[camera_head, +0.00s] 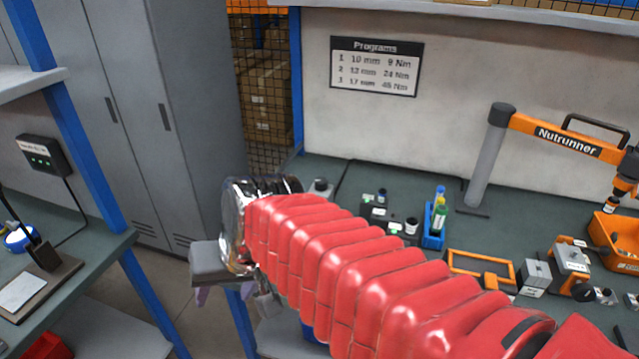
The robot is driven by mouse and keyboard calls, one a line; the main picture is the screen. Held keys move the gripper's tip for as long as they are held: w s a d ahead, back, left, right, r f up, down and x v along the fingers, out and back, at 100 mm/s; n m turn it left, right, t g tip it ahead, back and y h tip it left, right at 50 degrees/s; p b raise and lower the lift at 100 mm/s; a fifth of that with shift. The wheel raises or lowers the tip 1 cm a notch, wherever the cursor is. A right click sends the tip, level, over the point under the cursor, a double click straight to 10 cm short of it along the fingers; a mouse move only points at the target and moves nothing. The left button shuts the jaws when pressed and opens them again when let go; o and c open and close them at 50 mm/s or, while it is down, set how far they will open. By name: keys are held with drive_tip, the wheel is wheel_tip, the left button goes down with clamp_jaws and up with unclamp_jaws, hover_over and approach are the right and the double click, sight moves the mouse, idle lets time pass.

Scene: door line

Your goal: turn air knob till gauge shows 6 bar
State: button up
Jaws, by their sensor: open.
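My red-sleeved arm reaches from the lower right to the left end of the right-hand bench. My gripper (234,298) hangs below its shiny silver wrist, beyond the bench's left edge. It is open, with parts showing on either side of a blue post, and nothing shows between them. I cannot make out an air knob or a gauge dial. A small grey fitting with a round top (320,187) stands on the bench just right of the wrist. Dark parts behind the wrist are mostly hidden, and the arm covers much of the bench front.
The bench (400,180) holds a black block with round caps (390,217), a blue holder with bottles (434,232), an orange frame (480,268) and an orange nutrunner arm (565,137). Grey lockers (135,110) stand left. Another bench (85,262) is at far left.

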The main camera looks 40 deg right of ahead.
drive_tip(key=w+d+f+m+t+y, duration=0.1)
drive_tip(key=w+d+m+y, duration=0.2)
drive_tip(key=w+d+m, duration=0.45)
drive_tip(key=m+t+h, duration=0.6)
drive_tip(key=m+t, duration=0.2)
drive_tip(key=m, duration=1.7)
approach(324, 182)
drive_tip(key=shift+v, duration=1.25)
drive_tip(key=shift+w+r, duration=0.1)
drive_tip(key=shift+w, duration=0.05)
drive_tip(key=x, duration=1.3)
drive_tip(key=shift+w+f, duration=0.25)
drive_tip(key=shift+f, duration=0.05)
